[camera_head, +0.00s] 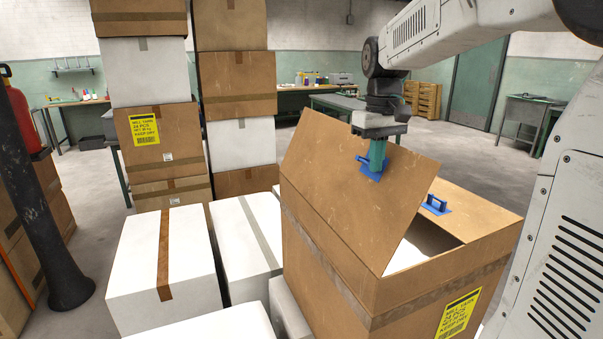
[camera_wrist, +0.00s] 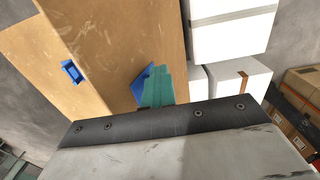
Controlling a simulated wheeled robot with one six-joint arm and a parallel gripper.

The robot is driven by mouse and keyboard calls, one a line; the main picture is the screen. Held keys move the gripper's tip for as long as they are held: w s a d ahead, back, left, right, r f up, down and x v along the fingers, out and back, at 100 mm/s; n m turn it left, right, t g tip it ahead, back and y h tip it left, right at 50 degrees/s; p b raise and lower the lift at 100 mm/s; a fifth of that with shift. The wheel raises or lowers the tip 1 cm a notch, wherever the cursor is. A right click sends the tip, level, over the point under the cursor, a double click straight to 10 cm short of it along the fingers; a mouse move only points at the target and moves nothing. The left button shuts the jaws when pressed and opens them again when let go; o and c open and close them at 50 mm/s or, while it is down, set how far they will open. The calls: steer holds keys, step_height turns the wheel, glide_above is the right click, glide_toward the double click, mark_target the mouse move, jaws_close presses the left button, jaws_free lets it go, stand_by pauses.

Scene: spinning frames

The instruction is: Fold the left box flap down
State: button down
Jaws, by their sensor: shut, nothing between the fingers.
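A large brown cardboard box (camera_head: 420,300) stands at the front right, its top partly open. Its left flap (camera_head: 335,185) stands raised, tilted up and outward, and bears a blue handle (camera_head: 366,166). The right flap (camera_head: 478,213) lies about flat and has another blue handle (camera_head: 436,205). My gripper (camera_head: 376,160), with green fingers, points down at the left flap's handle. The fingers are shut and appear to be at or touching the handle; the exact contact is hidden. In the wrist view the green fingers (camera_wrist: 157,88) overlap the blue handle plate (camera_wrist: 141,84).
White boxes (camera_head: 165,265) with tape stand close to the left of the brown box. Tall stacks of boxes (camera_head: 150,130) rise behind them. A dark post (camera_head: 35,190) and a red cylinder (camera_head: 18,115) are at the far left. Open floor lies behind the box.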

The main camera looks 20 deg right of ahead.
mark_target(394, 162)
steer(key=shift+w+d+r, duration=0.15)
steer(key=shift+r, duration=0.1)
steer(key=shift+d+f, duration=0.35)
steer(key=shift+d, duration=0.5)
steer(key=shift+d+f, duration=0.35)
steer(key=shift+d, duration=0.5)
steer(key=shift+d+f, duration=0.35)
steer(key=shift+d, duration=0.6)
steer(key=d+f, duration=0.4)
steer(key=shift+f, duration=0.2)
steer(key=shift+d, duration=0.1)
steer(key=d+f, duration=0.4)
steer(key=f, duration=0.1)
steer(key=shift+f, duration=0.3)
